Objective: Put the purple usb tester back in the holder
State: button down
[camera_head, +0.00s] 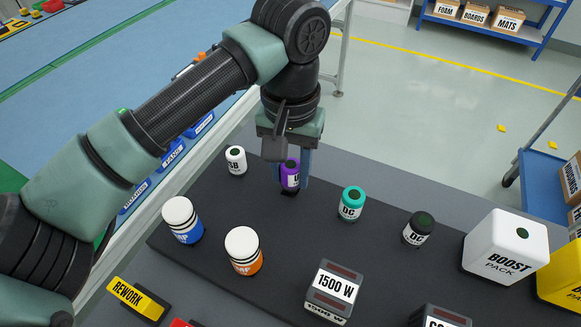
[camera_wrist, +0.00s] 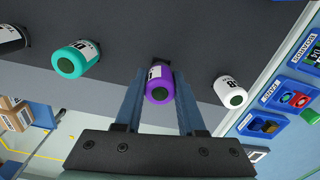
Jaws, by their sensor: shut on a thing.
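The purple usb tester (camera_head: 291,168), a small cylinder with a white label and a dark green round top, is upright between the fingers of my gripper (camera_head: 291,182). My gripper is shut on it, one finger on each side. In the wrist view, the purple usb tester (camera_wrist: 160,91) shows its top between the fingertips. A small dark piece (camera_head: 288,192) shows at its lower end, over the black board (camera_head: 330,232). I cannot tell whether this is the holder or whether the tester touches it.
A white cylinder (camera_head: 236,160) stands left of the tester; teal (camera_head: 351,203) and black (camera_head: 418,229) ones stand right. White jars with blue (camera_head: 182,219) and orange (camera_head: 243,250) bands, a 1500 W block (camera_head: 332,292) and a white Boost Pack (camera_head: 504,246) stand nearer.

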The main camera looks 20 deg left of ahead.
jog(key=shift+f+b, duration=0.9)
jog(key=shift+f, duration=0.1)
jog(key=shift+c, duration=2.1)
grip_release()
notch_tip(320, 180, up, 13)
jog(key=shift+r+p, duration=0.1)
jog(key=shift+p, duration=0.75)
jog(key=shift+s, duration=0.1)
